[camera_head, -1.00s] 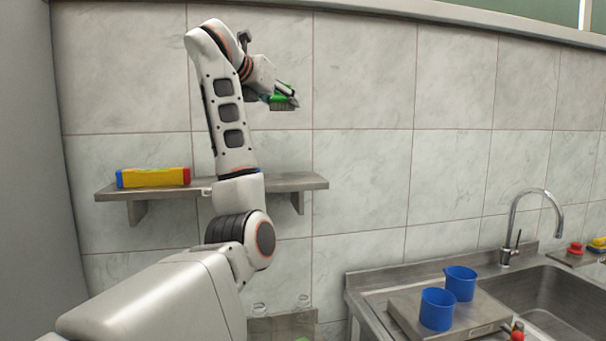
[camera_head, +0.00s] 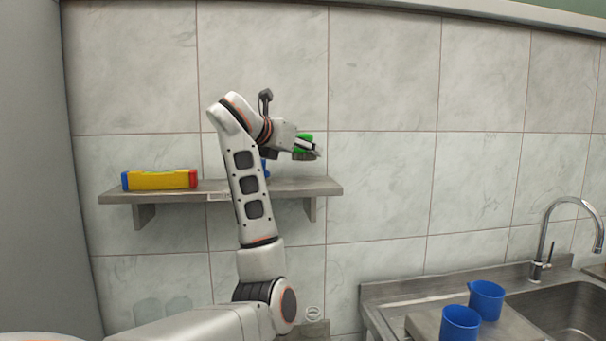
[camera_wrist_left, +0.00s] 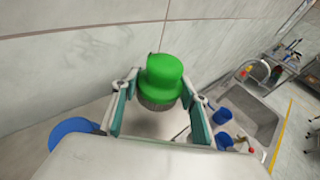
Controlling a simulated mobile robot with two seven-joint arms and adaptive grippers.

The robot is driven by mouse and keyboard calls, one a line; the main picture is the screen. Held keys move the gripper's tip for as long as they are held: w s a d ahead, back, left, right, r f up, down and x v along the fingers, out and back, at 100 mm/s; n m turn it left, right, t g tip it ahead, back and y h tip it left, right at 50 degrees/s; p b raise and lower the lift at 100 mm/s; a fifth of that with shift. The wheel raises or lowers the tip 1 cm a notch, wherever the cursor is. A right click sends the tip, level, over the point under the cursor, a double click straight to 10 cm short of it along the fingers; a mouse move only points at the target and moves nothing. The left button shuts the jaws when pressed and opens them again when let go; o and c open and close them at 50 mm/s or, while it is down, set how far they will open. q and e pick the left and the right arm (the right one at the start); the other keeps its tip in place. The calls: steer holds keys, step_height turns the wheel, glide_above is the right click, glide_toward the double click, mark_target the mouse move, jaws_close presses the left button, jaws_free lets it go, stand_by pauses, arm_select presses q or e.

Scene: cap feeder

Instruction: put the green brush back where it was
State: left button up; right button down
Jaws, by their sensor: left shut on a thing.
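The green brush (camera_head: 304,140) is held in my left gripper (camera_head: 306,148), just above the right part of the wall shelf (camera_head: 287,187) in the head view. In the left wrist view the brush (camera_wrist_left: 164,78) has its green top up and dark bristles below, between the two fingers of the left gripper (camera_wrist_left: 158,108). The shelf lies below it, and I see no contact between them. My right gripper is in neither view.
A yellow box with red and blue ends (camera_head: 160,180) sits on the shelf's left part. A blue object (camera_wrist_left: 72,131) stands left of the gripper in the wrist view. Two blue cups (camera_head: 487,300) stand by the sink (camera_head: 560,310) at right. The wall is close behind.

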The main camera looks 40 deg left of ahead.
mark_target(303, 183)
arm_select(q)
steer(key=shift+f, duration=2.95)
steer(key=shift+f, duration=0.15)
steer(key=o, duration=1.1)
steer(key=shift+s+r, duration=0.25)
steer(key=shift+b+v, duration=0.35)
steer(key=shift+v, duration=5.4)
